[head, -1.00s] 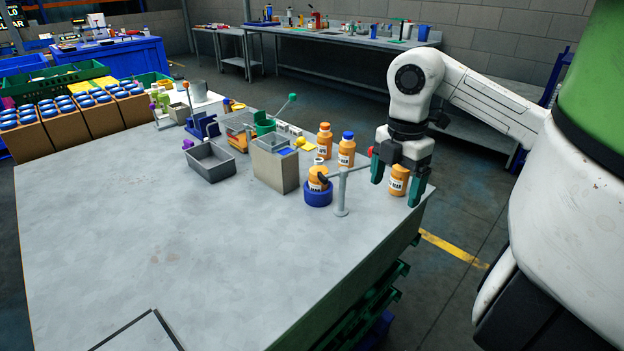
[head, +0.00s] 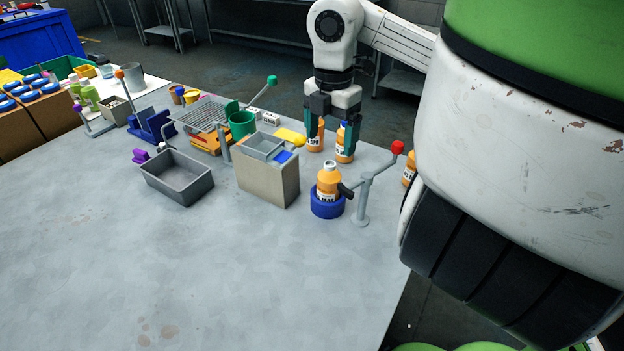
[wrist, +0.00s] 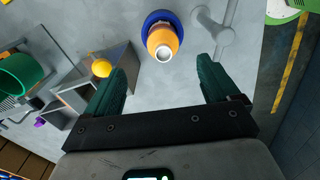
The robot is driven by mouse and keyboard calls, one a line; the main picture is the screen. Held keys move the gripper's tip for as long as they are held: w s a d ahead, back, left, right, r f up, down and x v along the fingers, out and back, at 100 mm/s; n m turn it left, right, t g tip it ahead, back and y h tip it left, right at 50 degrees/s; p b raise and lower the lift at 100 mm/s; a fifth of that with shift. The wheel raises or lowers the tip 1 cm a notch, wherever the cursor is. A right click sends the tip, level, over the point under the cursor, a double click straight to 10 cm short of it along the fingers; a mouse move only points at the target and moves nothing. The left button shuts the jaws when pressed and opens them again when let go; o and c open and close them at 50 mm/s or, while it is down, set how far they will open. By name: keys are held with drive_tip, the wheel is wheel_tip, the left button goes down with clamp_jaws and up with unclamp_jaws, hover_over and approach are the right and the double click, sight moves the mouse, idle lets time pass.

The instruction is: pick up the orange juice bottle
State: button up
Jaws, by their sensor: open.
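Several orange juice bottles with white labels are on the table. One stands in a blue round holder (head: 327,206), its top uncapped (head: 328,181); this bottle also shows in the wrist view (wrist: 162,40), ahead of my fingertips. A bottle with a blue cap (head: 344,150) and another (head: 315,140) stand behind it, partly covered by my fingers in the head view. A further bottle (head: 408,173) is mostly hidden by my body at right. My gripper (head: 331,145) points down, open and empty, by the two back bottles; in the wrist view nothing is between its fingers (wrist: 162,82).
A post with a red knob (head: 397,147) and a black clamp stands right beside the blue holder. A beige box (head: 268,185), a grey tray (head: 178,180), a green cup (head: 242,124) and a wire rack (head: 203,113) stand left. The table's front is clear.

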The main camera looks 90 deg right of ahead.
sight(330, 167)
wheel_tip(330, 167, down, 5)
drive_tip(key=shift+w+d+f+p, duration=0.1)
drive_tip(key=shift+p, duration=0.2)
drive_tip(key=shift+s+a+f+p, duration=0.15)
drive_tip(key=shift+f+p, duration=0.2)
drive_tip(key=shift+f, duration=1.05)
drive_tip(key=shift+s+a+f+p, duration=0.1)
drive_tip(key=shift+f+p, duration=0.25)
drive_tip(key=shift+f, duration=1)
drive_tip(key=shift+c, duration=0.4)
drive_tip(key=c, duration=1.2)
drive_tip(key=shift+o, duration=0.2)
drive_tip(key=shift+r, duration=0.15)
